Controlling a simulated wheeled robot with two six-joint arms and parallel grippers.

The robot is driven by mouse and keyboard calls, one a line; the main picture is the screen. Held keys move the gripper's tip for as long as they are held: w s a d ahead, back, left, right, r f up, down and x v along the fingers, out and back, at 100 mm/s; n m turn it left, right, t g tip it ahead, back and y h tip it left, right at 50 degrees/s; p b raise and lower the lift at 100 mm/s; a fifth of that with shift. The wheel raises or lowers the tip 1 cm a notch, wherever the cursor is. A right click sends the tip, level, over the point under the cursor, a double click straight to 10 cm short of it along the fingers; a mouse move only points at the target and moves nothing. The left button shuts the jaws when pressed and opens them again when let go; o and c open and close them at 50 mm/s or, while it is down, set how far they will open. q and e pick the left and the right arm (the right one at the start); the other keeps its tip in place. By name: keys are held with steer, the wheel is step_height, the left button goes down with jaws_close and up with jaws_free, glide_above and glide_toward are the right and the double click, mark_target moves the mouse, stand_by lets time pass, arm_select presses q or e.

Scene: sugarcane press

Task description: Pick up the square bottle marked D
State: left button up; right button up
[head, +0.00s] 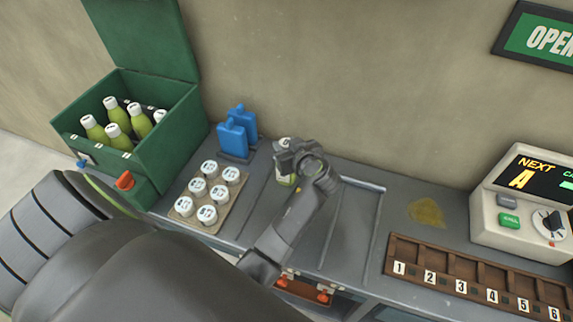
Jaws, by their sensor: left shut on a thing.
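My left gripper (290,157) is at the middle of the counter, near the wall. It is shut on a bottle (284,181) with a pale cap and a green lower part. The gripper and wrist cover most of the bottle, so its shape and any letter on it cannot be read. The bottle looks upright. My right gripper is not in view.
A green cooler (165,160) with several green bottles stands open at left. White-capped jars (207,215) on a tray and blue containers (231,140) are nearby. A numbered rack (470,276) and a display machine (525,205) stand at right.

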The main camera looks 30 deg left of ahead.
arm_select(q)
steer(key=shift+s+f, duration=0.1)
steer(key=shift+f, duration=0.05)
jaws_close()
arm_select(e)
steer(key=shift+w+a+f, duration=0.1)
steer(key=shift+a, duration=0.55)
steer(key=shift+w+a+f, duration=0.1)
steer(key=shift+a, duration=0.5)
